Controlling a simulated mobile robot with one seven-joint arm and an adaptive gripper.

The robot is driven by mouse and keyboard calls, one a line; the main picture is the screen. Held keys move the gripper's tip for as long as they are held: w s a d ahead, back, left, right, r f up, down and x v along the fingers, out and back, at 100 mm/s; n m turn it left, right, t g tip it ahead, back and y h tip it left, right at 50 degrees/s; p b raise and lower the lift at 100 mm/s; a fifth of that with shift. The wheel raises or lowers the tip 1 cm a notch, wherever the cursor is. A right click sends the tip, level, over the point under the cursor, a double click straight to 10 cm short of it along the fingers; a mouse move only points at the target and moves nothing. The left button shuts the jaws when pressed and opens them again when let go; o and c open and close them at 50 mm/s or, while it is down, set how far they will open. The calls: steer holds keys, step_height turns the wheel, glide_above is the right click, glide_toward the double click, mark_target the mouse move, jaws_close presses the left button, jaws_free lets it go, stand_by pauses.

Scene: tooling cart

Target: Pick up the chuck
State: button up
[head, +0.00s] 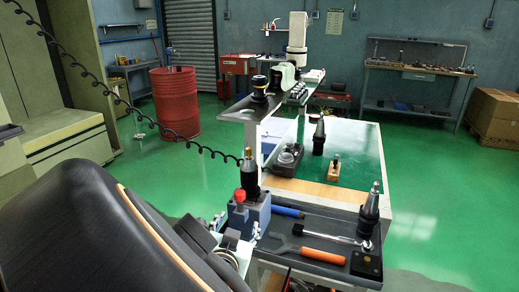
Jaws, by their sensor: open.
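Several dark tapered tool holders with chuck-like ends stand upright on the cart, and I cannot tell for sure which is the chuck. One (370,206) stands at the right edge of the dark tray (310,222). One (249,172) with a brass-coloured tip sits in a blue block (252,212) at the tray's left. One (319,136) stands on the green table top (362,165) behind. A short dark one (260,88) is on the raised shelf (245,112). My gripper is not in view. A large black rounded form, apparently part of my arm, hides the lower left.
An orange-handled tool (309,255), a ratchet (330,235) and a black block (366,264) lie in the tray. A wooden block (334,171) is on the green top. A black coiled cord crosses the upper left. A red barrel (175,103) stands behind; green floor is clear at right.

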mark_target(248, 183)
steer(key=r+t, duration=0.1)
steer(key=r, duration=0.1)
steer(key=d+r+n+t, duration=0.1)
steer(key=r, duration=0.1)
steer(key=r+n+t+h, duration=0.1)
steer(key=shift+w+d+r, duration=0.1)
steer(key=shift+d+r, duration=0.1)
steer(key=shift+r, duration=0.2)
steer(key=shift+w+r+n, duration=0.15)
steer(key=shift+r+n, duration=0.1)
steer(key=shift+n, duration=0.05)
steer(key=w, duration=0.3)
steer(key=w+d+b, duration=0.1)
steer(key=w, duration=0.3)
steer(key=w+b, duration=0.1)
steer(key=w, duration=0.2)
steer(key=shift+w+d+r, duration=0.25)
steer(key=shift+r, duration=0.05)
steer(key=shift+c, duration=0.5)
jaws_close()
steer(key=shift+r, duration=0.2)
